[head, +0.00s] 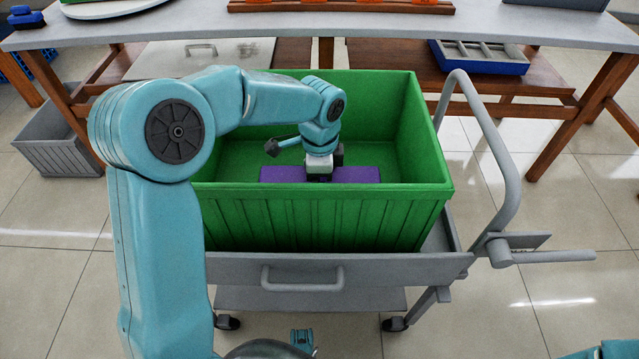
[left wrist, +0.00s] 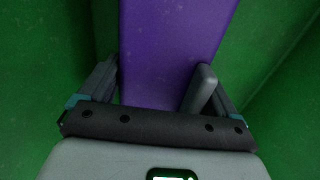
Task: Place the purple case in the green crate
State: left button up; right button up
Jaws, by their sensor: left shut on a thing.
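The purple case (head: 358,174) shows in the head view inside the open top of the green crate (head: 330,218), near its front wall. The front wall hides the case's lower part, so I cannot tell whether it touches the crate floor. My left gripper (head: 319,177) reaches down into the crate and is shut on the case. In the left wrist view the case (left wrist: 172,50) lies between the two fingers of the left gripper (left wrist: 160,88), with green crate walls around it. My right gripper is not in view; only a bit of my right arm shows at the lower right.
The crate stands on a grey cart (head: 400,268) with a curved handle (head: 505,165) at the right. A long table (head: 540,25) with trays stands behind. A grey-and-blue divided tray (head: 480,56) lies on its lower shelf. A grey crate (head: 62,150) is on the floor at left.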

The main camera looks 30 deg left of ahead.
pick_arm(q)
jog(key=shift+f, duration=0.1)
jog(key=o, duration=0.9)
notch_tip(320, 180, up, 12)
jog(key=p, duration=0.4)
